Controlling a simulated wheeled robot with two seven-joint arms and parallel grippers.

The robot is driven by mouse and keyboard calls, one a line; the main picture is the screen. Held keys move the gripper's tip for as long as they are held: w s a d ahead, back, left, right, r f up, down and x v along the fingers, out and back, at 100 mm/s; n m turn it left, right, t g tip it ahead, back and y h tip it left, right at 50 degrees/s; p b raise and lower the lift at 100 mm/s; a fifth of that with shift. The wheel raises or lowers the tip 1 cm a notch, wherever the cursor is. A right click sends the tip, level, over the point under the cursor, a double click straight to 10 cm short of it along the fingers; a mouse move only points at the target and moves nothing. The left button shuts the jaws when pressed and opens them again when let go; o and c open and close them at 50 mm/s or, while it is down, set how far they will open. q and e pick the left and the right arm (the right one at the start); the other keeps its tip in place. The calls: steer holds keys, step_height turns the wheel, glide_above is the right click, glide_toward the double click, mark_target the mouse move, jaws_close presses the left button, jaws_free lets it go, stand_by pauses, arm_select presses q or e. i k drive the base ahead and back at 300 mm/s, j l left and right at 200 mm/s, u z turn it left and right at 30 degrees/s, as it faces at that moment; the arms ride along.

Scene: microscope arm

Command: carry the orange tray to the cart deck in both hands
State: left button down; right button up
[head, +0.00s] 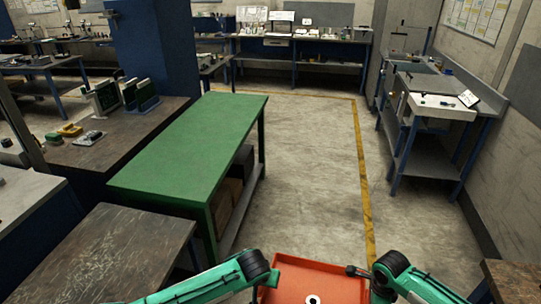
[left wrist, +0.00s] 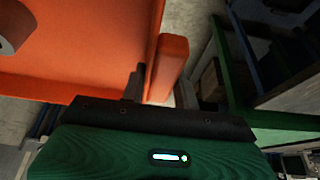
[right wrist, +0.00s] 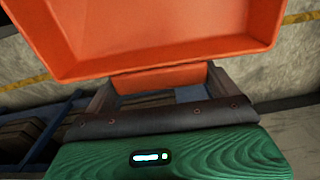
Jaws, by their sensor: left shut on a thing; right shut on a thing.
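The orange tray (head: 340,288) is at the bottom of the head view, in front of me and cut off by the lower edge. A white ring-shaped thing (head: 312,299) lies in it; a pale round piece (left wrist: 12,28) shows in the left wrist view. My left gripper (head: 268,277) is shut on the tray's left side, by the orange handle (left wrist: 172,62). My right gripper (head: 358,271) is shut on the right side, its fingers around the handle (right wrist: 160,80) in the right wrist view. I cannot tell which surface is the cart deck.
A long green-topped table (head: 195,150) with boxes on its lower shelf stands ahead left. A worn dark table (head: 105,250) is at the near left. A grey bench (head: 425,135) stands at the right. The concrete floor (head: 305,170) between them is clear, with a yellow line (head: 362,180).

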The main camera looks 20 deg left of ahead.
mark_target(97, 272)
steer(key=i+l+u, duration=0.1)
steer(key=i+u, duration=0.25)
steer(key=i, duration=0.5)
steer(key=i+u, duration=0.25)
steer(key=u, duration=0.2)
steer(key=i+u, duration=0.4)
steer(key=i+j+u, duration=0.1)
steer(key=u, duration=0.35)
steer(key=i+u, duration=0.2)
steer(key=u, duration=0.25)
steer(key=i+u, duration=0.15)
steer(key=u, duration=0.85)
